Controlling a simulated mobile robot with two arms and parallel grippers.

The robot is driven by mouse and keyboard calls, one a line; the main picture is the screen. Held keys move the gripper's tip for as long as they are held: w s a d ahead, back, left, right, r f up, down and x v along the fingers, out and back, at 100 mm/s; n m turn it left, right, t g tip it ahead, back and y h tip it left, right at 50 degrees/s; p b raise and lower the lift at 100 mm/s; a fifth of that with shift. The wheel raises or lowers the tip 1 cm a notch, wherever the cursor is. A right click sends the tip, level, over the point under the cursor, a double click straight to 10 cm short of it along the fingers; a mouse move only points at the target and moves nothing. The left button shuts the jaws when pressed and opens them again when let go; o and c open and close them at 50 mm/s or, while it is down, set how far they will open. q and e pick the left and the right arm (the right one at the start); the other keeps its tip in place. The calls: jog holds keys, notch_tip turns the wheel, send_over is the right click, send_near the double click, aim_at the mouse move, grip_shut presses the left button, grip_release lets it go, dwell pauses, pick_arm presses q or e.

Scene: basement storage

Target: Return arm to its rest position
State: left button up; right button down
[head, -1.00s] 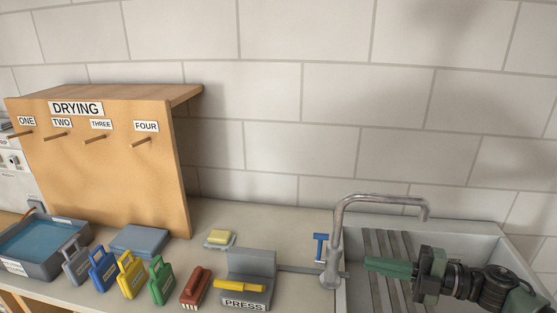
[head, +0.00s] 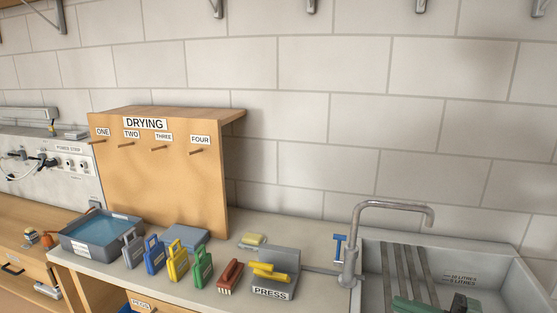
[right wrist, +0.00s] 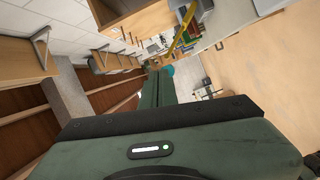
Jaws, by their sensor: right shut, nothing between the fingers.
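My right gripper (head: 405,303) shows at the bottom right of the head view, over the lower part of the sink (head: 520,270). Its green fingers are partly cut off by the picture edge. In the right wrist view the two green fingers (right wrist: 162,88) lie together, with nothing seen between them. My left gripper is in neither view.
A tap (head: 352,240) stands at the sink's left. Brackets (head: 311,6) hang above.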

jog(key=w+a+f+m+t+h, duration=0.25)
jog(key=f+m+t+h, duration=0.55)
jog(key=m, duration=0.5)
jog(key=s+f+m+g+h, duration=0.6)
jog(key=s+f+m, duration=0.1)
jog(key=s, duration=0.1)
jog(key=s+a+f+m+g, duration=0.2)
jog(key=s+f+g, duration=0.2)
jog(key=s, duration=0.6)
jog(key=s+a+f+m+g, duration=0.1)
jog(key=s+f+m+g, duration=0.3)
jog(key=s, duration=0.6)
notch_tip(320, 180, down, 27)
jog(key=s+n+g, duration=0.2)
jog(key=s+d+f+g, duration=0.1)
jog(key=s+d+f, duration=0.1)
jog(key=s+f, duration=1.1)
jog(key=s, duration=0.3)
jog(key=shift+d+f+h, duration=0.35)
jog(key=shift+d+h, duration=0.05)
